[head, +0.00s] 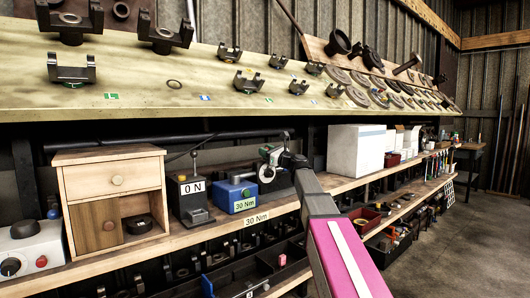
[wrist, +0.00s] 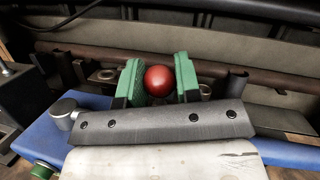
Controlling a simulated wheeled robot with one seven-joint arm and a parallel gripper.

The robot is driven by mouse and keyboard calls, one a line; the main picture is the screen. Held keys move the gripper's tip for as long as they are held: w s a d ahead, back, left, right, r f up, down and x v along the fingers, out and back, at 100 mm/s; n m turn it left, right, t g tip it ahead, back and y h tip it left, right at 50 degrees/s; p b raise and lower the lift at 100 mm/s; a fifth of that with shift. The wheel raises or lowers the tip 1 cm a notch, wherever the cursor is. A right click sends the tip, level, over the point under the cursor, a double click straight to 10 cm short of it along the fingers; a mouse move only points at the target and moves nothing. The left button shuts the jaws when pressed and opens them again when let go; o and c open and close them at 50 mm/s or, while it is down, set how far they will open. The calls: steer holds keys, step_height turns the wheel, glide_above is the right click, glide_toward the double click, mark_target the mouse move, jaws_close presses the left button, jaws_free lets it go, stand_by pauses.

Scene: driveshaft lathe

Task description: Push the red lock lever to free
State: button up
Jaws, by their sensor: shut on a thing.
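The red ball knob (wrist: 158,80) of the lock lever sits between the two green finger pads of my gripper (wrist: 158,84) in the wrist view. The pads touch it on both sides, so my gripper is shut on it. The lever's shaft below the knob is hidden by the dark gripper body. In the head view my gripper (head: 268,166) is at the right end of a blue box (head: 236,196) labelled 30 Nm, on the wooden shelf. The knob cannot be made out clearly there. The blue surface (wrist: 42,140) also shows below the gripper in the wrist view.
A black box (head: 190,203) with a lever and a white label stands left of the blue box. Farther left are a small wooden cabinet (head: 112,196) and a grey control box (head: 30,252). White boxes (head: 356,150) stand to the right. A sloped parts board hangs above.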

steer(key=shift+s+d+f+n+t+y, duration=0.15)
steer(key=shift+s+t+y, duration=0.15)
steer(key=shift+y, duration=0.25)
steer(key=shift+s+d+f+n+t+y, duration=0.15)
steer(key=shift+t+y, duration=0.15)
steer(key=shift+y, duration=0.25)
steer(key=shift+r, duration=0.1)
steer(key=o, duration=0.9)
steer(key=v, duration=1.1)
steer(key=shift+a, duration=0.1)
